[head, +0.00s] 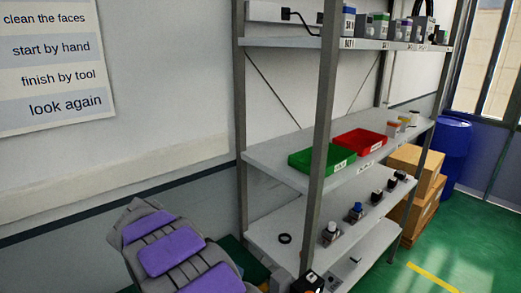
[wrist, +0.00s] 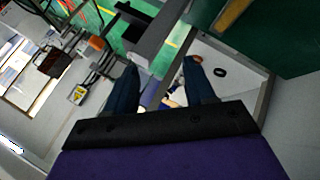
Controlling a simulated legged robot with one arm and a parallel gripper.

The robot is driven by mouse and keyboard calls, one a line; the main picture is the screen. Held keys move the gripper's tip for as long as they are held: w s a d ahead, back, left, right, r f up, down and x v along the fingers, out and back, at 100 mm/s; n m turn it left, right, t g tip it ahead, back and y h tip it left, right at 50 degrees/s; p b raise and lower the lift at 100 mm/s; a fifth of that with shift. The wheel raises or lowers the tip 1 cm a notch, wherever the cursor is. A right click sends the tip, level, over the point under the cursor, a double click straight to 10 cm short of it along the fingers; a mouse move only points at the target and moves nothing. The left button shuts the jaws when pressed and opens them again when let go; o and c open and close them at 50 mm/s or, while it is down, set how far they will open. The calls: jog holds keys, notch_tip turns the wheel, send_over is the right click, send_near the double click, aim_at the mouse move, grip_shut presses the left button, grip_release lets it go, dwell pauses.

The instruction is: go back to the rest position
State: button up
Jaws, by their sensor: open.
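My gripper (wrist: 161,70) shows in the wrist view as two dark blue fingers standing well apart, with nothing held between them. Beyond the fingers are a grey shelf post and part of a pale shelf. In the head view my grey and purple arm is at the lower left, in front of the wall and left of the shelf rack (head: 318,150). I cannot make out my fingers in the head view.
A green bin (head: 322,160) and a red bin (head: 360,143) stand on the middle shelf. A black ring (head: 285,239) and several small items sit on the lower shelf. Cardboard boxes (head: 418,165) and a blue barrel (head: 453,150) stand at right; green floor is open at lower right.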

jog(key=s+d+r+n+g+y+b, duration=0.1)
jog(key=s+d+n+g+y+b, duration=0.1)
jog(key=s+d, duration=0.7)
jog(key=s+d+r+n+g+y+b, duration=0.1)
jog(key=s+d+g+y, duration=0.1)
jog(key=s+d, duration=0.75)
jog(key=s+d+f+n+y+b, duration=0.1)
jog(key=s+d+f+y, duration=0.1)
jog(key=s, duration=0.5)
jog(key=s+d+f+y+b, duration=0.1)
jog(key=s+d+f+y, duration=0.1)
jog(key=s, duration=0.6)
notch_tip(320, 180, down, 2)
jog(key=shift+s+d+n+b, duration=0.25)
jog(key=shift+d+n+b, duration=0.15)
jog(key=shift+d, duration=0.3)
jog(key=shift+a, duration=0.2)
